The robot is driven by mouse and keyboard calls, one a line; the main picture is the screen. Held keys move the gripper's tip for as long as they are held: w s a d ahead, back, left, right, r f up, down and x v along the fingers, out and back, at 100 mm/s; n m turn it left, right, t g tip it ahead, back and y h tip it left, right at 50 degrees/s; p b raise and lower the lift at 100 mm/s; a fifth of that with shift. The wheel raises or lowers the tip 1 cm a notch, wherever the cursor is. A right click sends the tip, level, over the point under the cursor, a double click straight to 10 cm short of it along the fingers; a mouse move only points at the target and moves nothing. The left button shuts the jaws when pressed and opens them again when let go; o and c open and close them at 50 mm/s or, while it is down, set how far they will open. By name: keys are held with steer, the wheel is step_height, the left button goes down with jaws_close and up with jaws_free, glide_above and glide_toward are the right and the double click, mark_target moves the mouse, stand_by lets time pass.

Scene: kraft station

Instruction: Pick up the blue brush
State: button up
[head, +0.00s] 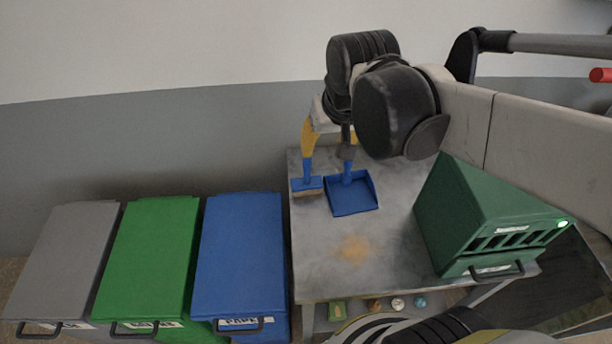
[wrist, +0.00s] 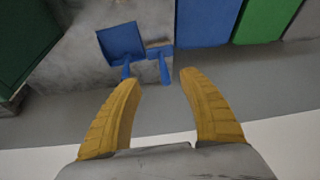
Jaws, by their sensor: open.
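The blue brush (head: 307,184) stands near the far left corner of the grey table (head: 320,270), bristles down and handle up. In the wrist view the brush (wrist: 160,52) has its handle pointing toward the gap between my fingertips. A blue dustpan (head: 352,196) lies just right of the brush in the head view; in the wrist view the dustpan (wrist: 121,42) is on its left. My gripper (head: 312,145) has yellow fingers, open and empty, above the brush. In the wrist view my gripper (wrist: 160,80) is spread around the line of the handle. One finger overlaps the handle's top in the head view.
A green slotted box (head: 465,205) stands on the table's right. A small orange-brown pile (head: 354,248) lies mid-table. Grey (head: 65,255), green (head: 152,255) and blue (head: 240,250) lidded bins stand left of the table. A grey wall (head: 150,150) is close behind.

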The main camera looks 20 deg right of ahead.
steer(key=w+f+m+g+p, duration=0.1)
steer(key=w+g+p, duration=0.1)
steer(key=w, duration=0.5)
steer(key=m+g+p, duration=0.1)
steer(key=g, duration=0.1)
glide_above(307, 161)
steer(key=w, duration=0.1)
steer(key=f, duration=0.5)
steer(key=shift+a+f, duration=0.25)
steer(key=shift+w+f, duration=0.1)
steer(key=shift+f, duration=0.25)
step_height(307, 161, down, 6)
steer(key=shift+r+b, duration=0.25)
steer(key=shift+b, duration=0.5)
steer(key=f, duration=0.1)
steer(key=f+b, duration=0.1)
steer(key=f, duration=0.1)
steer(key=d+f+b, duration=0.1)
steer(key=f, duration=0.1)
steer(key=shift+f, duration=0.15)
steer(key=shift+a, duration=0.1)
jaws_close()
